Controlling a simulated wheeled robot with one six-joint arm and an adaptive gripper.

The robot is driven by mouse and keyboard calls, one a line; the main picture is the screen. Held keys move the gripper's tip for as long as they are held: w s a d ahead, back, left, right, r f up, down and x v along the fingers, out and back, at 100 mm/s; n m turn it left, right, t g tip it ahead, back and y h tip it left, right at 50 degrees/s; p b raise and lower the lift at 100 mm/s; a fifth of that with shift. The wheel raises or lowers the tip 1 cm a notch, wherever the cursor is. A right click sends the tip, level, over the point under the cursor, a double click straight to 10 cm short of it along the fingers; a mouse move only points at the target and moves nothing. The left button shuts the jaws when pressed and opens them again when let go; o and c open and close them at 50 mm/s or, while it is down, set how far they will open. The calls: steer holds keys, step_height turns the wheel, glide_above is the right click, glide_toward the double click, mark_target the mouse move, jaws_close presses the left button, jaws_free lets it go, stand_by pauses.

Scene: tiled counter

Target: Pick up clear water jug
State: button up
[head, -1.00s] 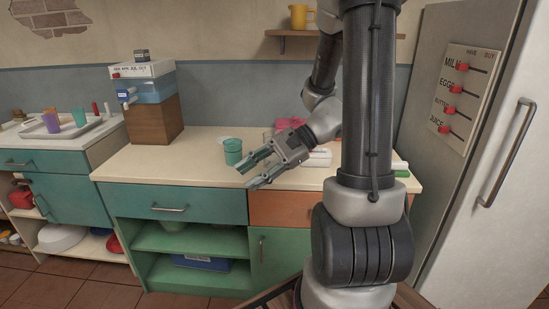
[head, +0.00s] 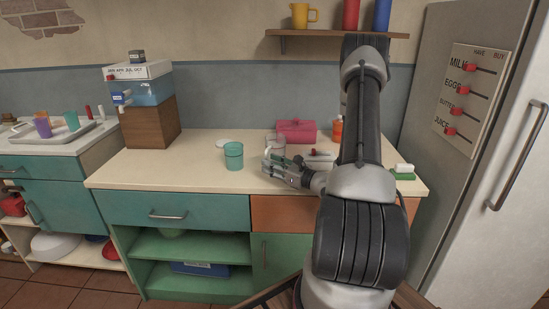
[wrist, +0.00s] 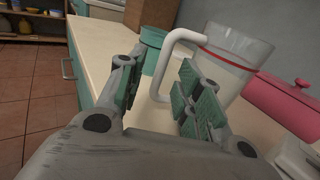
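The clear water jug (wrist: 233,50) stands on the counter in the wrist view, with a red band below its rim and a white handle (wrist: 174,41) toward my gripper. In the head view the jug (head: 278,142) is faint and partly hidden behind my gripper. My gripper (head: 269,164) is low over the counter in front of it. In the wrist view my gripper (wrist: 160,76) is open, with the handle showing between its fingers. The right finger overlaps the jug's body in the picture; I cannot tell whether it touches.
A teal cup (head: 233,156) stands left of my gripper. A pink box (head: 297,131) and an orange bottle (head: 337,128) are behind. A green-and-white item (head: 403,174) lies at right. The counter's front left (head: 160,178) is clear.

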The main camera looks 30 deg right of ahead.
steer(key=shift+x, duration=1.55)
jaws_close()
